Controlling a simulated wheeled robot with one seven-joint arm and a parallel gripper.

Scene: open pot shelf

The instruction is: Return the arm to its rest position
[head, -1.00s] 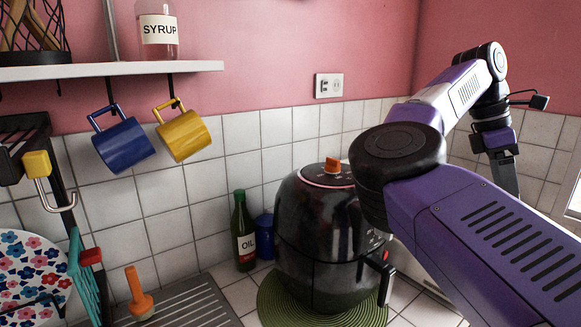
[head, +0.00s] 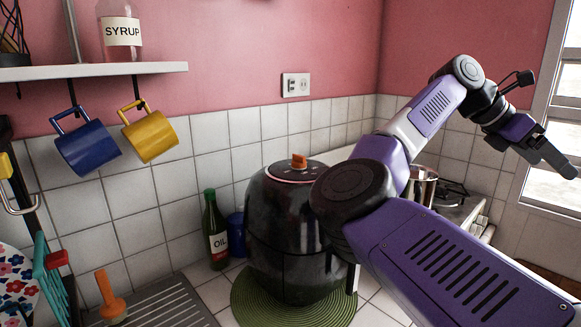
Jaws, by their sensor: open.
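My gripper (head: 566,168) is at the right of the head view, in front of the window's left side. Its fingers point down and to the right. It is open and I see nothing held in it. My purple and white arm (head: 430,112) reaches up from the lower right, bends at a dark joint, and extends toward the window. The arm covers part of the air fryer and the counter behind it.
A black air fryer (head: 290,235) stands on a green round mat (head: 245,312), close beside my arm in the picture. A pot (head: 423,186) is on the stove (head: 452,192) behind the arm. A blue mug (head: 88,147) and a yellow mug (head: 151,136) hang under the shelf (head: 90,71). An oil bottle (head: 216,235) stands left.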

